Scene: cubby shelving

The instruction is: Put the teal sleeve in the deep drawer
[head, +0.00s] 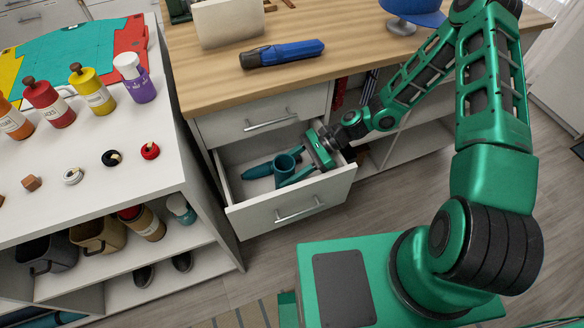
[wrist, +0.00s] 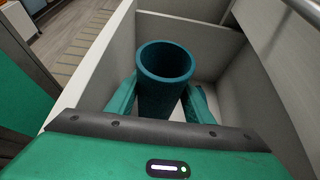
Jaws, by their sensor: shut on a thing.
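The teal sleeve (wrist: 162,84) is a hollow, open-topped tube. In the wrist view it stands between my gripper's two green fingers, its open end towards the camera. My gripper (head: 289,172) is shut on the sleeve, which also shows in the head view (head: 285,164). Both are within the walls of the open deep drawer (head: 292,205), below the shallower shut drawer. Whether the sleeve's lower end touches the drawer floor cannot be told.
The shut upper drawer (head: 262,113) is just above. A blue-and-black tool (head: 283,53) and a blue cap (head: 414,12) are on the wooden top. A white shelf unit (head: 110,185) with bottles and small items stands close on the left. Open floor lies in front of the drawer.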

